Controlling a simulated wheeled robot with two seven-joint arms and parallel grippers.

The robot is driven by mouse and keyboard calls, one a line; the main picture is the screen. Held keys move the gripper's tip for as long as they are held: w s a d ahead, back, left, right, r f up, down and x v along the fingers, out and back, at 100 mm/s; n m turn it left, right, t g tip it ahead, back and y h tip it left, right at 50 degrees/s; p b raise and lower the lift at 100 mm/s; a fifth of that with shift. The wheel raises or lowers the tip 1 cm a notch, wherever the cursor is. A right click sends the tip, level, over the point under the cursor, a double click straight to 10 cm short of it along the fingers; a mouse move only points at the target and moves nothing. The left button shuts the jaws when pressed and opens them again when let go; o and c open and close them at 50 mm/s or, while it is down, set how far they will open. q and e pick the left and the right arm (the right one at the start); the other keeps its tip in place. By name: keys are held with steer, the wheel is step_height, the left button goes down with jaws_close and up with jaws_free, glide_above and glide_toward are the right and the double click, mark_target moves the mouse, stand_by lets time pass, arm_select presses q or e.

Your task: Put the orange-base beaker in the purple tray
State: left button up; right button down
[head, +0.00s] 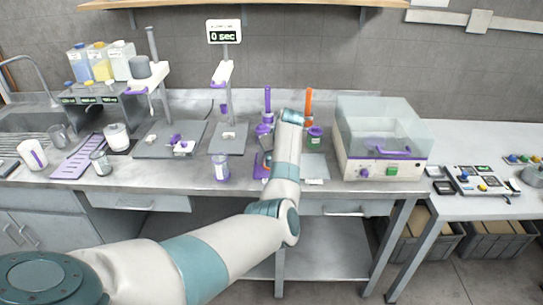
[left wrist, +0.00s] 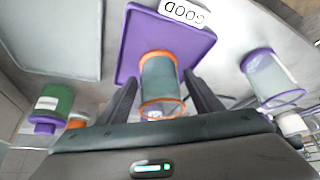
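The orange-base beaker (left wrist: 160,80) is clear, with an orange base and an orange rim, and stands within the purple tray's outline in the left wrist view. The purple tray (left wrist: 135,42) lies flat on the bench; in the head view only its left part (head: 260,168) shows beside my forearm. My left gripper (left wrist: 162,82) has its two dark fingers on either side of the beaker, with narrow gaps to its wall, so it looks open. In the head view my arm hides the beaker and gripper. My right gripper is in neither view.
A purple-rimmed beaker (head: 221,168) stands left of the tray; it also shows in the left wrist view (left wrist: 268,78). A green jar with a purple lid (head: 314,137) and a clear-lidded machine (head: 385,140) are to the right. A "GOOD" label (left wrist: 185,12) is by the tray.

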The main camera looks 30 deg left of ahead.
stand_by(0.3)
arm_select(q)
steer(key=shift+r, duration=0.2)
steer(key=b+v, duration=0.2)
steer(key=v, duration=1)
steer(key=shift+b, duration=0.4)
stand_by(0.3)
